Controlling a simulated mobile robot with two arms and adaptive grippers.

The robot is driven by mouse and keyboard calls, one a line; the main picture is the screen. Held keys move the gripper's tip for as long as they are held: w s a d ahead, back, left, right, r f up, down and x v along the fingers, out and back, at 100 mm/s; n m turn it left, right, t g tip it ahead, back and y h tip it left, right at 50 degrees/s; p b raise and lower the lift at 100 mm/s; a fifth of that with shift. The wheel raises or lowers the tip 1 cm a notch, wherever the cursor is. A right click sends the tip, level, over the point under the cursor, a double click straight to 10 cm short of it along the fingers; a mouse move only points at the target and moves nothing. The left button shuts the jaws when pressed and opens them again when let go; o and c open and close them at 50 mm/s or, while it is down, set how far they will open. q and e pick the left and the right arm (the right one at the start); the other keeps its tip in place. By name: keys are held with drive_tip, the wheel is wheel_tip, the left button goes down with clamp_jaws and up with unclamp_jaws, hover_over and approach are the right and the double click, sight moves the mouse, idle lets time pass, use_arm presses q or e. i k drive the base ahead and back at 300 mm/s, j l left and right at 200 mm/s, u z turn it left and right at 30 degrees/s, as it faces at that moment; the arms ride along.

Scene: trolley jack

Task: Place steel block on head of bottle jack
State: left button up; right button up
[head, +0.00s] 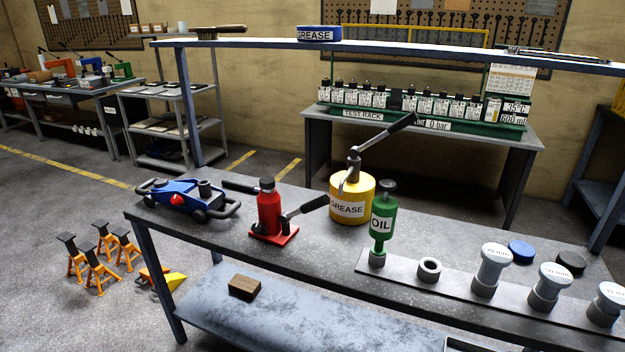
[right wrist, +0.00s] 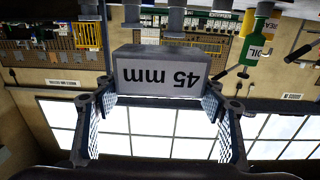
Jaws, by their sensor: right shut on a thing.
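The red bottle jack (head: 268,212) stands upright on the bench left of centre in the head view, with its dark head (head: 266,184) bare on top and a black handle beside it. In the right wrist view, where the scene appears upside down, my right gripper (right wrist: 160,94) is shut on a grey steel block (right wrist: 145,76) marked 45 mm. The block sits between the two fingertips. My right gripper and this block do not show in the head view. My left gripper is in neither view. The jack cannot be made out in the wrist view.
On the bench (head: 330,250) stand a blue trolley jack (head: 187,196), a yellow grease pot (head: 350,198) with a raised lever, and a green oil bottle (head: 382,222). A strip at right holds several grey cylinders (head: 492,266) and a ring (head: 429,268). A shelf (head: 420,50) spans above.

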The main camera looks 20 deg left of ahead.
sight(268, 178)
drive_tip(key=i+j+z, duration=0.1)
drive_tip(key=z, duration=2.4)
drive_tip(key=k+j+z, duration=0.15)
drive_tip(key=j+z, duration=0.2)
drive_tip(key=k+j+z, duration=0.2)
drive_tip(key=z, duration=0.2)
drive_tip(key=k+j+z, duration=0.35)
drive_tip(key=k+j, duration=0.1)
drive_tip(key=k, duration=0.2)
drive_tip(key=k+j+u, duration=0.15)
drive_tip(key=k, duration=0.15)
drive_tip(key=k+u, duration=0.15)
drive_tip(key=u, duration=0.25)
drive_tip(key=k+j+u, duration=0.1)
drive_tip(key=u, duration=0.3)
drive_tip(key=k+j+u, duration=0.1)
drive_tip(key=u, duration=0.35)
drive_tip(key=k+j, duration=0.05)
drive_tip(key=k, duration=0.05)
